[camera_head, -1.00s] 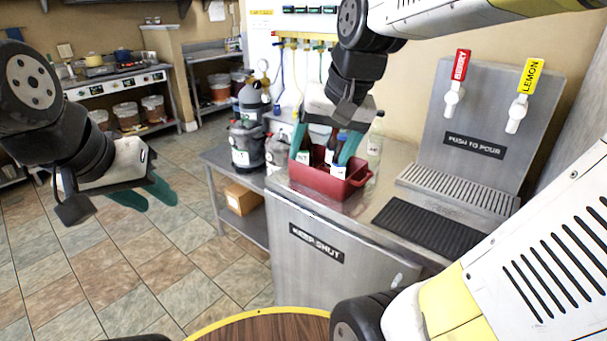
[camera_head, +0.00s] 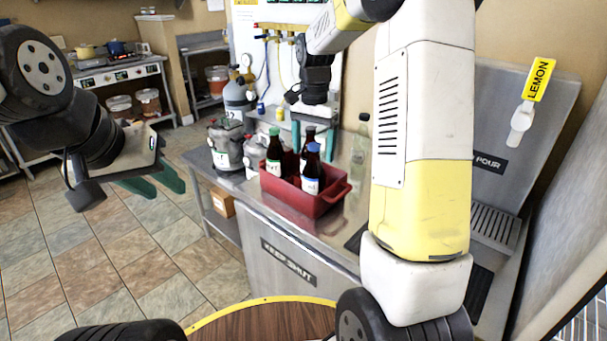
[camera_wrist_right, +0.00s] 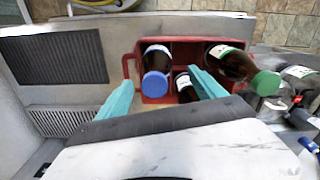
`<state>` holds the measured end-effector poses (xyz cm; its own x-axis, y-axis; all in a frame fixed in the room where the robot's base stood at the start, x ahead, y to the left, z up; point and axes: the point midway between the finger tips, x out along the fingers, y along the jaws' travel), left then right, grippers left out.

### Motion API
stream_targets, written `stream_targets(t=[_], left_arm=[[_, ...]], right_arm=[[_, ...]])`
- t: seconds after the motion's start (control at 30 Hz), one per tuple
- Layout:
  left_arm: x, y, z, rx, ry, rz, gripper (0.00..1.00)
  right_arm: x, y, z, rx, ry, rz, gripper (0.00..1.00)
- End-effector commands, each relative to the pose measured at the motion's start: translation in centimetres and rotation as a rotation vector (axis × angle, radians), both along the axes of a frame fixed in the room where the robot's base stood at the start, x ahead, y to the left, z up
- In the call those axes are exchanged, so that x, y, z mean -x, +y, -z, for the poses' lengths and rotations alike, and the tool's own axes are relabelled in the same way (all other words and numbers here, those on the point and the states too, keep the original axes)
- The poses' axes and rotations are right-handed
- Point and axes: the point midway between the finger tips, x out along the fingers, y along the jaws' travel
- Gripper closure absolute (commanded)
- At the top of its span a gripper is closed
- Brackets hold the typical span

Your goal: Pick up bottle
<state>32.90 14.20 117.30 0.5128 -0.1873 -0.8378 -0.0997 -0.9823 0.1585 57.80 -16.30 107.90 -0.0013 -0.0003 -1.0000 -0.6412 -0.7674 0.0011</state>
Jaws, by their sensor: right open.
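A red crate (camera_head: 290,193) on the steel counter holds dark bottles with white labels. The blue-capped bottle (camera_head: 312,172) stands at its front, the green-capped bottle (camera_head: 274,157) at its left, and a third dark bottle (camera_head: 308,136) behind. My right gripper (camera_head: 314,136) is open and empty at the crate's back side, fingers pointing down. In the right wrist view, the blue-capped bottle (camera_wrist_right: 156,72) and part of the third bottle (camera_wrist_right: 184,84) show beyond the gap of the right gripper (camera_wrist_right: 163,92); the green-capped bottle (camera_wrist_right: 235,65) lies outside it. My left gripper (camera_head: 158,183) is open and empty over the floor.
A clear bottle (camera_head: 360,145) stands on the counter right of the crate. A drink dispenser (camera_head: 520,130) is at the right, partly hidden by my right arm. The floor at left is open.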

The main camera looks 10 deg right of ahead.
Motion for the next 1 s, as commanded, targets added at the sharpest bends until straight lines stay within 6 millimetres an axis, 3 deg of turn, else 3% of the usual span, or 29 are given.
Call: stream_targets(t=[0.23, 0.57, 0.9, 0.97, 1.0], left_arm=[[0.0, 0.0, 0.0, 0.0, 0.0, 0.0, 0.64], [0.0, 0.0, 0.0, 0.0, 0.0, 0.0, 0.64], [0.0, 0.0, 0.0, 0.0, 0.0, 0.0, 0.64], [0.0, 0.0, 0.0, 0.0, 0.0, 0.0, 0.64], [0.0, 0.0, 0.0, 0.0, 0.0, 0.0, 0.64]], right_arm=[[0.9, 0.0, 3.6, 0.001, 0.002, -0.001, 0.21], [0.8, 0.0, 4.3, 0.0, -0.001, -0.002, 0.21], [0.8, 0.0, 4.2, 0.0, -0.001, -0.002, 0.88], [0.8, 0.0, 4.2, 0.0, -0.001, -0.002, 1.0], [0.8, 0.0, 4.2, 0.0, -0.001, -0.002, 1.0]])
